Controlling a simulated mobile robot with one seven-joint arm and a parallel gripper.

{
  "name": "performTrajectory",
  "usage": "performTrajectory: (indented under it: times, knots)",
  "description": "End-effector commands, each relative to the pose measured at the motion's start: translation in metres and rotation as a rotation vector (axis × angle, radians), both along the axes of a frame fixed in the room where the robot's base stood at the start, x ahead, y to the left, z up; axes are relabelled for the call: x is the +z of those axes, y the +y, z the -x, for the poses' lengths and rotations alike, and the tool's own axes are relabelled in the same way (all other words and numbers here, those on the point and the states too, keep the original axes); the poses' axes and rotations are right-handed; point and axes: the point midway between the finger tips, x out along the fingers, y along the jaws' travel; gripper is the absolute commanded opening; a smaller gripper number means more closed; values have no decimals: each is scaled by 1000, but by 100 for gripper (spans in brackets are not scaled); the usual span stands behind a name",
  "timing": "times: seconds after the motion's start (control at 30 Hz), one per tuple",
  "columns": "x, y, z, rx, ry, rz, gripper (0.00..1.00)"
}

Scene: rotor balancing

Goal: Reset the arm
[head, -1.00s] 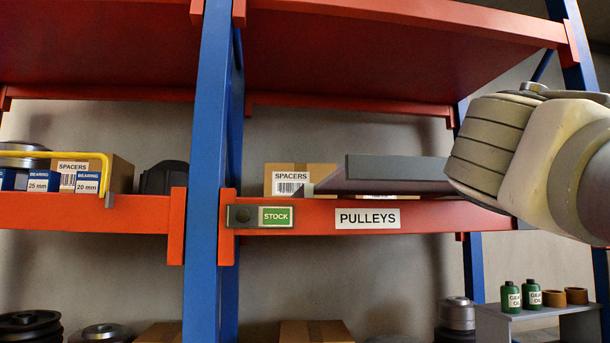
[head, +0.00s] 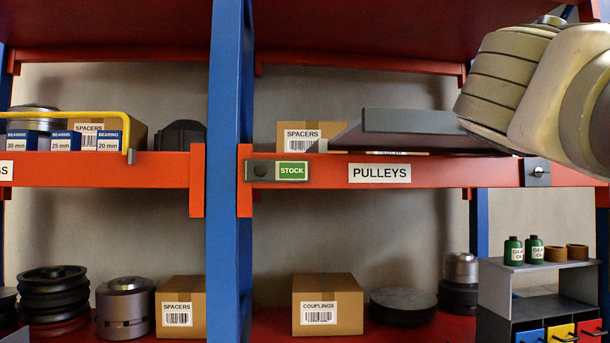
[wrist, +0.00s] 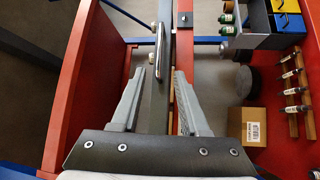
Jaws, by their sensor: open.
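My gripper (wrist: 160,75) shows in the wrist view with its two grey fingers spread apart. A long dark grey bar or panel edge with a bright metal handle (wrist: 158,48) runs between the fingers, with gaps visible on both sides. In the head view my arm comes in at the right, and its fingers are not visible there. A grey flat panel (head: 415,122) sticks out above the shelf marked PULLEYS (head: 380,173), its right end hidden behind my arm.
The orange shelf holds a SPACERS box (head: 303,136) and, left of the blue post (head: 230,200), bearing boxes behind a yellow rail (head: 70,115). Below are a COUPLINGS box (head: 327,303), pulleys (head: 52,295) and a grey drawer stand (head: 535,268) with green bottles (head: 513,250).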

Motion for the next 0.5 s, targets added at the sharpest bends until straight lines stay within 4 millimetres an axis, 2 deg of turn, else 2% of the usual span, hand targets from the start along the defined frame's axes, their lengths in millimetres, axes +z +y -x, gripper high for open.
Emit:
performTrajectory:
  times: [0.17,0.27,0.37,0.47,0.5]
  knots:
    - [-4,0,-1,5,4,-17,45]
    - [-26,3,-6,29,24,-104,45]
    - [-72,11,-13,64,64,-280,45]
    - [-135,26,-13,88,122,-515,45]
    - [-161,35,-11,91,148,-612,45]
